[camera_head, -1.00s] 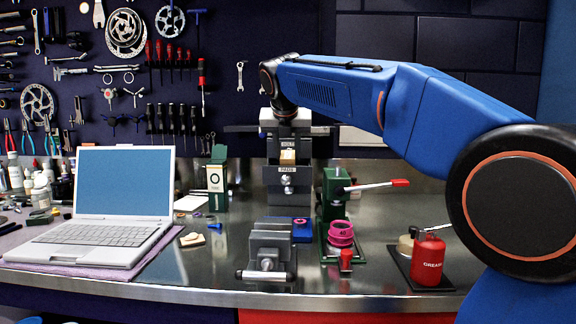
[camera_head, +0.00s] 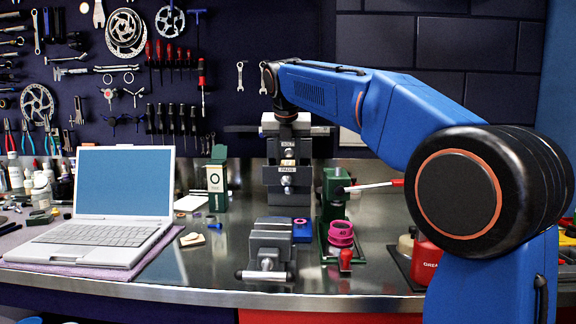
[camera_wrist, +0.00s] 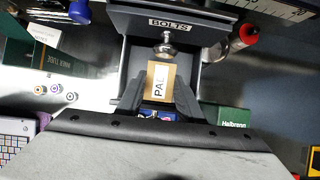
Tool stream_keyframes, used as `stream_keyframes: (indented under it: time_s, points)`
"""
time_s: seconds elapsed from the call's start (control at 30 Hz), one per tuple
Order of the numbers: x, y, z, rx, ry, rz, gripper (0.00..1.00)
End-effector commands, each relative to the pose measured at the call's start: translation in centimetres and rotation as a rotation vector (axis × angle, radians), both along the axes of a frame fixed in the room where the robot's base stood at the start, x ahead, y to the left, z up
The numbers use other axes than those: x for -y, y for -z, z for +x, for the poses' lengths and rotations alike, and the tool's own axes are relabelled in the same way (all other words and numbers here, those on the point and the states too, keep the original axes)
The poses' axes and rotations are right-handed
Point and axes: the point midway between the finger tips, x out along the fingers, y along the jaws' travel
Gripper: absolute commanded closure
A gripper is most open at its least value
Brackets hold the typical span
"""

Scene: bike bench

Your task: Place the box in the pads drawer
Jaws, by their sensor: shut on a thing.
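In the wrist view the small tan box (camera_wrist: 161,70), with a white label reading "PA…", stands between the two dark fingers of my gripper (camera_wrist: 160,86), which is shut on it. Dark grey drawer walls flank the box, so it appears inside the open pads drawer (camera_wrist: 193,74), below the BOLTS drawer front (camera_wrist: 168,22). In the head view the PADS drawer front (camera_head: 287,190) sticks out under the BOLTS drawer, and only a thin strip of the box (camera_head: 288,162) shows above its edge. Whether the box touches the drawer floor is hidden.
A green dispenser box (camera_head: 217,180) stands left of the drawers. A green press (camera_head: 334,195) stands close on the right, with pink rings (camera_head: 341,233) before it. A grey vise (camera_head: 268,250) is in front. A laptop (camera_head: 115,200) lies further left.

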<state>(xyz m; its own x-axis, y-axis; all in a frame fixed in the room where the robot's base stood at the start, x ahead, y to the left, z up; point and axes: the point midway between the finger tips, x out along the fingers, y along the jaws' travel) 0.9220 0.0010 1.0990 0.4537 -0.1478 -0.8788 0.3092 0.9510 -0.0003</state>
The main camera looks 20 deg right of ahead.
Motion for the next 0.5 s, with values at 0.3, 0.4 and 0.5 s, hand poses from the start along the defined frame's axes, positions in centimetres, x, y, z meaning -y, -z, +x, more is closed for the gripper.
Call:
stream_keyframes:
  time_s: [0.3,0.4,0.5]
  points:
    - [0.13,-0.09,0.24,-0.089,0.001,0.028,0.93]
    - [0.09,0.25,0.16,-0.103,0.0,0.033,0.93]
    - [0.09,0.89,0.13,-0.101,0.0,0.033,0.93]
